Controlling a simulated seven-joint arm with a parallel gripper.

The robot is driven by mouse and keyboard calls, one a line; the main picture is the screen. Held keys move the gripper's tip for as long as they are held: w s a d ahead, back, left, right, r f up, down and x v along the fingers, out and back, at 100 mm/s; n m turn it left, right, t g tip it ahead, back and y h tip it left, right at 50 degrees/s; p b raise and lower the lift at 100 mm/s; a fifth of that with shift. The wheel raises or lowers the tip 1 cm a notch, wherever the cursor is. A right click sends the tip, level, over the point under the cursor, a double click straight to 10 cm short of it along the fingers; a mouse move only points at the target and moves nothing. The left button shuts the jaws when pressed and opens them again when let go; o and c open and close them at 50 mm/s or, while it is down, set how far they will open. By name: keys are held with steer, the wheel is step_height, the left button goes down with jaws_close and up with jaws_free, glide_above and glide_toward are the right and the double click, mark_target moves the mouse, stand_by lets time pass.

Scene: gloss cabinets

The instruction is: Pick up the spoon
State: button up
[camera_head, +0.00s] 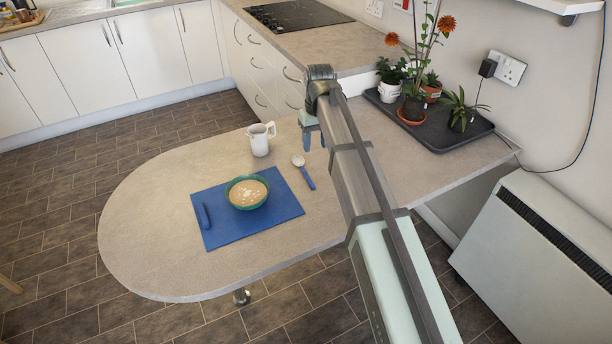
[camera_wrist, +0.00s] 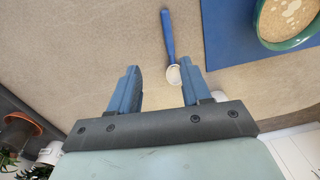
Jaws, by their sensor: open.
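The spoon (camera_head: 304,172) lies on the beige countertop, just right of the blue board. It has a blue handle and a pale bowl. In the wrist view the spoon (camera_wrist: 169,45) points away from me, its bowl end nearest my gripper, in line with the gap between the fingers and closer to the right finger. My gripper (camera_wrist: 160,75) is open and empty, with its two blue fingers spread apart. In the head view my gripper (camera_head: 314,138) is above the counter, up and slightly right of the spoon's bowl. Nothing hides the spoon.
A blue board (camera_head: 275,223) holds a green bowl (camera_head: 247,206) of soup and a small blue item (camera_head: 204,215). A white jug (camera_head: 260,139) stands near the spoon. Potted plants stand on a dark tray (camera_head: 455,139) at right. The counter's rounded left end is clear.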

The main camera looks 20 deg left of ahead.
steer(key=s+a, duration=0.1)
glide_above(308, 177)
steer(key=f, duration=0.8)
steer(key=shift+s+d, duration=0.25)
steer(key=shift+d, duration=0.05)
steer(key=shift+w+a+f, duration=0.1)
steer(key=shift+a+f, duration=0.05)
steer(key=shift+f, duration=1.15)
steer(key=shift+w+a+f, duration=0.1)
steer(key=shift+a+f, duration=0.05)
steer(key=shift+f, duration=1.15)
steer(key=shift+c, duration=0.5)
jaws_close()
